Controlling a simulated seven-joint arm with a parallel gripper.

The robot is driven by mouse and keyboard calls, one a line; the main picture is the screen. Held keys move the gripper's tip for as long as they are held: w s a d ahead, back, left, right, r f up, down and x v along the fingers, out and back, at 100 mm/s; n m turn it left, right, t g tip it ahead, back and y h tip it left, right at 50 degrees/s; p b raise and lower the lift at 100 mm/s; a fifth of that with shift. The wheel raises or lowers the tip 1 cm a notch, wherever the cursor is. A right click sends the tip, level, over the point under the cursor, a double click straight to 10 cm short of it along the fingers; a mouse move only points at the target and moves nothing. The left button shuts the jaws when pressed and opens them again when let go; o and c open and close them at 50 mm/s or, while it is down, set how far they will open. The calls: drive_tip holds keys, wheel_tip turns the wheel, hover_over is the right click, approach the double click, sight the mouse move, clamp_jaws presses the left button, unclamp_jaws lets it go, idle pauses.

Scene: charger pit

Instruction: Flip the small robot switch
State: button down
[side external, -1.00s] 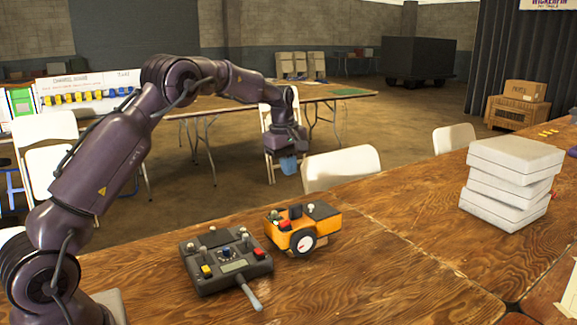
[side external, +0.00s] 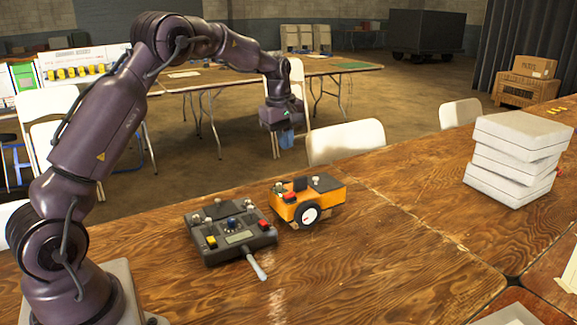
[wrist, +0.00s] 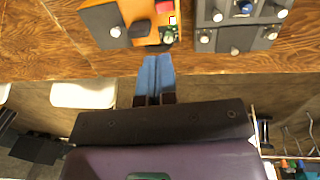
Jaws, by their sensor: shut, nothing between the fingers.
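The small robot (side external: 327,201) is an orange block with a dark top, black wheels with white hubs, a red part (side external: 291,197), an upright black piece and pale round-topped posts. It stands on the wooden table, and its top shows at the upper edge of the wrist view (wrist: 157,37). Which part is its switch, I cannot tell for sure. My gripper (side external: 287,139) has blue fingers, held above and beyond the small robot, apart from it. In the wrist view the fingers (wrist: 154,62) are together and empty, pointing toward the robot.
A dark grey controller (side external: 238,238) with knobs, coloured buttons and a pale handle sits just left of the small robot. White boxes (side external: 515,160) are stacked on the right. A white chair (side external: 345,143) stands behind the table edge. The table between robot and boxes is clear.

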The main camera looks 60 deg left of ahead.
sight(292, 193)
drive_tip(key=f, duration=0.4)
drive_tip(key=w+f, duration=0.1)
drive_tip(key=f, duration=0.8)
drive_tip(key=shift+w, duration=0.25)
drive_tip(key=shift+f, duration=0.15)
